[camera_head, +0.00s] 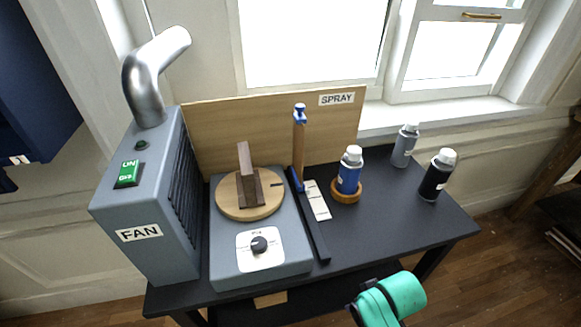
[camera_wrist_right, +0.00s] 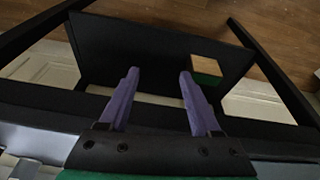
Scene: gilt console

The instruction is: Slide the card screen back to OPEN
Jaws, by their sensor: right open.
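The card screen (camera_head: 299,143) appears to be the narrow upright tan panel with blue clips at its top and foot. It stands near the back end of a black rail (camera_head: 315,232) on the dark table. A white marked strip (camera_head: 317,201) lies beside the rail; its lettering is too small to read. My right gripper (camera_wrist_right: 158,76) is open and empty in the right wrist view, its two purple fingers apart over a dark lower shelf. In the head view only my teal right wrist shows, at the table's front edge, well away from the screen. My left gripper is not in view.
A grey turntable box (camera_head: 228,262) with a knob and a brown block on its disc stands left of the rail. A FAN box (camera_head: 140,225) is farther left. A blue can (camera_head: 349,172) in a wooden ring and two other cans stand right. The table's front right is clear.

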